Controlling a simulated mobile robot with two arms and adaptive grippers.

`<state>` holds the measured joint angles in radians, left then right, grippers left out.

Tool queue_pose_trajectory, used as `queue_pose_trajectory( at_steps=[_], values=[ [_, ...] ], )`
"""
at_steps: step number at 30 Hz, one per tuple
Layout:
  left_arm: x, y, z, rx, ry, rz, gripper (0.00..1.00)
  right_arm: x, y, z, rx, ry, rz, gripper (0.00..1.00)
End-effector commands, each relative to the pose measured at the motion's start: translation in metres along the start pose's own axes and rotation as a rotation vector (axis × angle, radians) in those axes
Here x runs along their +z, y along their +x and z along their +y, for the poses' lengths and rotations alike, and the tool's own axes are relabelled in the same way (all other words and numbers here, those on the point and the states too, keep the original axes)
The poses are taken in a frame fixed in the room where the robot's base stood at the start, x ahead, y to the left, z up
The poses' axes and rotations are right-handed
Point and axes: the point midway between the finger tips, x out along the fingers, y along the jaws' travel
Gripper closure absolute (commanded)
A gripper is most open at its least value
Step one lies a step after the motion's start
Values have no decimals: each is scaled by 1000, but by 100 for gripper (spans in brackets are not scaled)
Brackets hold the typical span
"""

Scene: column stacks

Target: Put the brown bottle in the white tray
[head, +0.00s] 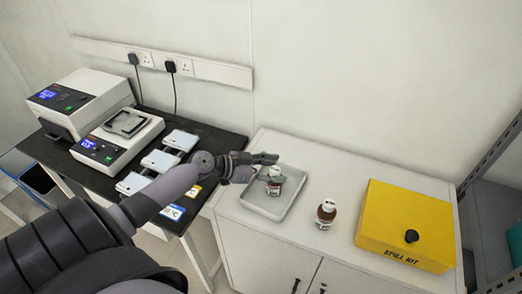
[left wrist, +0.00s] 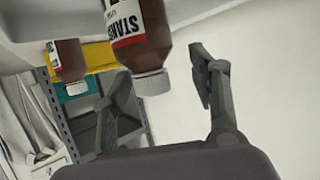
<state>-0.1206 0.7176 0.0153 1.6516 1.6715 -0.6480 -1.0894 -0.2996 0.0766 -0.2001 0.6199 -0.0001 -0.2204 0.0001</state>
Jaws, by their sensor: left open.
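A brown bottle (head: 274,182) with a white and red label is upright in the white tray (head: 249,206). A second similar brown bottle (head: 326,213) with a white cap stands on the cabinet top, right of the tray. My left gripper (head: 268,164) is open at the tray bottle's upper part. In the left wrist view, the near bottle (left wrist: 145,40) shows upside down, its white cap between the open fingers (left wrist: 160,85) with gaps on both sides. The other bottle (left wrist: 69,62) is farther off to the left. My right gripper is not in view.
A yellow spill kit box (head: 408,222) sits on the white cabinet (head: 340,160) to the right. The dark bench (head: 200,150) at left holds balances (head: 118,135) and several pale flat pads (head: 160,160). A metal shelf rack (head: 490,205) stands at far right.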

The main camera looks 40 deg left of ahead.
Motion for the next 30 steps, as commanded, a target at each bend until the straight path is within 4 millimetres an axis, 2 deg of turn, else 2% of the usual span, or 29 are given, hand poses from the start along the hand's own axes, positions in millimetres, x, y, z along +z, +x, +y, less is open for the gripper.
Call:
queue_pose_trajectory(
  at_steps=[5, 12, 18, 24, 30],
  values=[
    [5, -27, 1, 2, 4, -5, 45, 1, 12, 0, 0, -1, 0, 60],
    [5, -75, 0, 1, -1, -3, 45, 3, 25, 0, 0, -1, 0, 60],
    [2, -103, 0, 1, -1, -1, 45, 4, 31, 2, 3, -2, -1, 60],
    [1, -115, 1, 2, 0, 0, 45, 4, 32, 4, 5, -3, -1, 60],
    [0, -116, 1, 2, 0, 0, 45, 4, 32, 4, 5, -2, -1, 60]
  ],
)
